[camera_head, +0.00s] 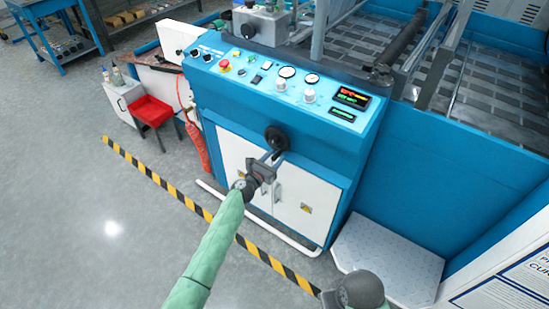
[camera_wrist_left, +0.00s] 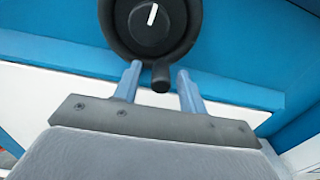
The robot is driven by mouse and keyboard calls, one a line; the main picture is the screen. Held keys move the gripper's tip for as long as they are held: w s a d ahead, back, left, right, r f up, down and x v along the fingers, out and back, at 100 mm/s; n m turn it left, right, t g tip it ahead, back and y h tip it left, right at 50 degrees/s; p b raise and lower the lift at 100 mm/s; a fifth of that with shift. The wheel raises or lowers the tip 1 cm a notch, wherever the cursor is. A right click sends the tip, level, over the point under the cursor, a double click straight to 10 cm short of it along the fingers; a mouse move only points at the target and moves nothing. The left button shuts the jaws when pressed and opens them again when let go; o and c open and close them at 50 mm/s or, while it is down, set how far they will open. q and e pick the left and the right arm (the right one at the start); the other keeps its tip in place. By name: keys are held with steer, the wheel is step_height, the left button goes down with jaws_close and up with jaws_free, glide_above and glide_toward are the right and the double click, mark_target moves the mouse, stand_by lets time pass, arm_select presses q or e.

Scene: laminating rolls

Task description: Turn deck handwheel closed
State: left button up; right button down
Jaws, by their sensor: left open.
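The deck handwheel (camera_head: 277,137) is a small black round wheel on the blue front of the machine, above the white cabinet doors. In the left wrist view the handwheel (camera_wrist_left: 152,22) fills the top middle, with a white line on its hub and a dark handle stub (camera_wrist_left: 160,78) at its lower rim. My left gripper (camera_head: 272,156) is just below the wheel. In the left wrist view its two blue fingers (camera_wrist_left: 158,72) are apart, one on each side of the stub. I cannot tell whether either finger touches it. My right gripper's fingers are not visible.
A sloping control panel (camera_head: 280,82) with gauges, knobs and a red button is above the wheel. White cabinet doors (camera_head: 290,195) are below. A yellow-black floor stripe (camera_head: 160,178) and a pale plate (camera_head: 390,258) lie in front.

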arm_select(q)
steer(key=shift+w+d, duration=0.15)
steer(key=shift+w, duration=0.05)
jaws_close()
steer(key=shift+f, duration=0.1)
